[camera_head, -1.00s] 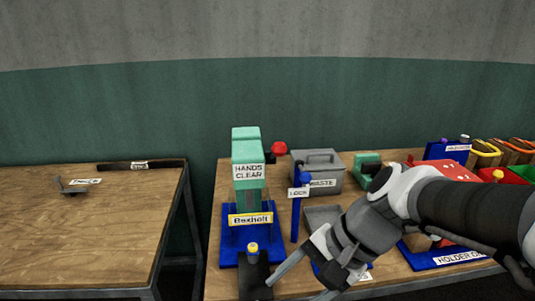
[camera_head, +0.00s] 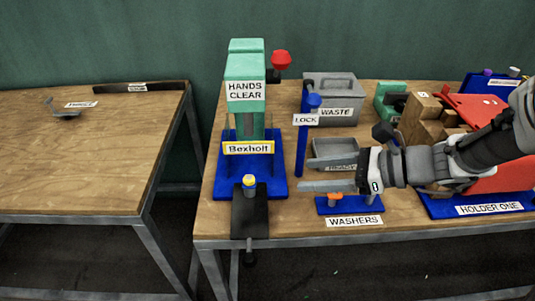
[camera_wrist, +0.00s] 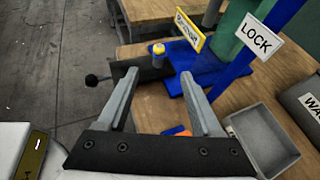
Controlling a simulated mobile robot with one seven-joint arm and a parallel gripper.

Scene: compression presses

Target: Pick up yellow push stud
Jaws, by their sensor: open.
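The yellow push stud (camera_head: 249,181) stands upright on the black slide (camera_head: 249,213) at the front of the green Bexholt press (camera_head: 245,100). In the wrist view the stud (camera_wrist: 158,49) shows as a yellow cap on a pale body, beyond the fingertips and roughly centred between them. My gripper (camera_head: 303,187) is to the right of the stud, its fingers pointing left towards it with a gap between. In the wrist view my gripper (camera_wrist: 158,74) is open and nothing is between its fingers.
A blue LOCK post (camera_head: 302,140) stands right of the press, near a grey tray (camera_head: 335,149) and a grey WASTE box (camera_head: 333,100). The blue WASHERS block (camera_head: 325,207) is below my gripper. A black ball-ended handle (camera_wrist: 92,80) sticks out from the slide.

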